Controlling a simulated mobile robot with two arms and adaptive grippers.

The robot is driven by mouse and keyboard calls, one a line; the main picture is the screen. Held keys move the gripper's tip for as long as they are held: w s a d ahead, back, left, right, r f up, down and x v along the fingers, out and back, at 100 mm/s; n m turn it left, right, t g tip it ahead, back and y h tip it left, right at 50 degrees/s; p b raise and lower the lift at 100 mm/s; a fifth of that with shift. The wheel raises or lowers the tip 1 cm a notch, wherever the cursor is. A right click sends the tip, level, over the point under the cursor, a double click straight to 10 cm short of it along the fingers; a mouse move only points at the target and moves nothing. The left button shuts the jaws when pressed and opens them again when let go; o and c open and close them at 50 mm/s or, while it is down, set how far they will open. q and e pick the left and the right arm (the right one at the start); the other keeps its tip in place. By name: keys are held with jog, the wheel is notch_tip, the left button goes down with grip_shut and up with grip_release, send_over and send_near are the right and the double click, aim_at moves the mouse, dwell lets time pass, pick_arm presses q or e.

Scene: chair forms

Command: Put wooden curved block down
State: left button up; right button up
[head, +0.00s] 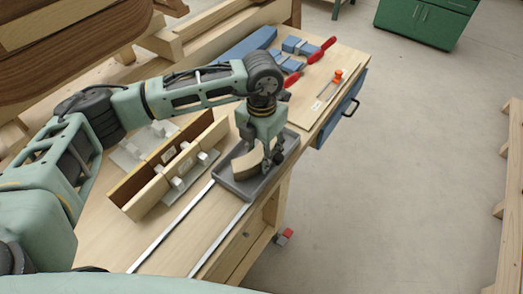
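The wooden curved block (246,165) is a pale, arched piece at the grey tray (239,191), low inside its rim. The tray lies near the right edge of the workbench. My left gripper (272,161) points down over the tray, with its dark fingers at the right part of the block. The fingers look closed about it, and they hide part of it. I cannot tell whether the block touches the tray floor. My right gripper is not in view.
Upright wooden boards held by light clamps (172,165) stand left of the tray. Blue clamps (299,46), a red-handled tool (322,49) and an orange-handled screwdriver (337,77) lie at the far end. Metal rails (219,241) run along the bare near benchtop (150,235).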

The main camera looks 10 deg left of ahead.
pick_arm(q)
notch_tip(320, 180, up, 12)
jog(key=b, duration=0.4)
